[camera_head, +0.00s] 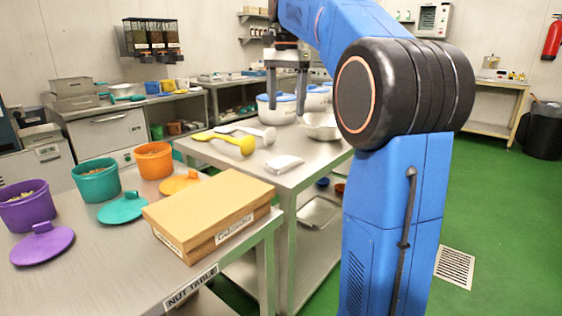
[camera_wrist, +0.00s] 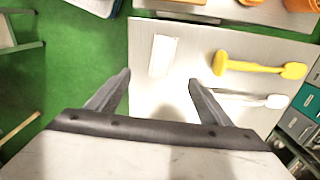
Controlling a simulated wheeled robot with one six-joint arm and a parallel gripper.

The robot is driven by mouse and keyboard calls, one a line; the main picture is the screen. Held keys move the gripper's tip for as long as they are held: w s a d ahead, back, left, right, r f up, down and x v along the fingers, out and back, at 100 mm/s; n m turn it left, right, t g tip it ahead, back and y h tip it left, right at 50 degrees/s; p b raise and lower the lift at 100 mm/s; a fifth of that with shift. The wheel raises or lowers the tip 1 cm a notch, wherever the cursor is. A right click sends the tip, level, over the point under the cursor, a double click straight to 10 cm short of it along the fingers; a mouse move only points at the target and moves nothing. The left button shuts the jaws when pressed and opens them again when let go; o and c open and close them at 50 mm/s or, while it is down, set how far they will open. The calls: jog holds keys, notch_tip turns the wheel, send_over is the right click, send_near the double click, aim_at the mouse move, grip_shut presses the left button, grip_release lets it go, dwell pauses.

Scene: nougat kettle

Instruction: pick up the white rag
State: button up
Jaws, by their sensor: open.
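The white rag (camera_head: 285,163) lies flat on the steel table (camera_head: 310,160), near its front edge in the head view. In the wrist view the rag (camera_wrist: 163,56) is a pale rectangle just beyond my fingertips and roughly between them. My gripper (camera_head: 287,97) points down above the far part of the table, higher than the rag and apart from it. Its two fingers (camera_wrist: 160,78) are spread in the wrist view, with nothing between them.
A yellow paddle (camera_head: 228,142) and a white paddle (camera_head: 250,131) lie beside the rag. A white pot (camera_head: 276,108) and a metal bowl (camera_head: 322,127) stand farther back. A cardboard box (camera_head: 208,214) sits on the nut table with orange, teal and purple tubs.

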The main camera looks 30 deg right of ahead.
aim_at(285, 159)
jog(key=f, duration=1.1)
jog(key=w+f, duration=0.1)
jog(key=f, duration=0.5)
jog(key=shift+d, duration=0.2)
jog(key=c, duration=1.1)
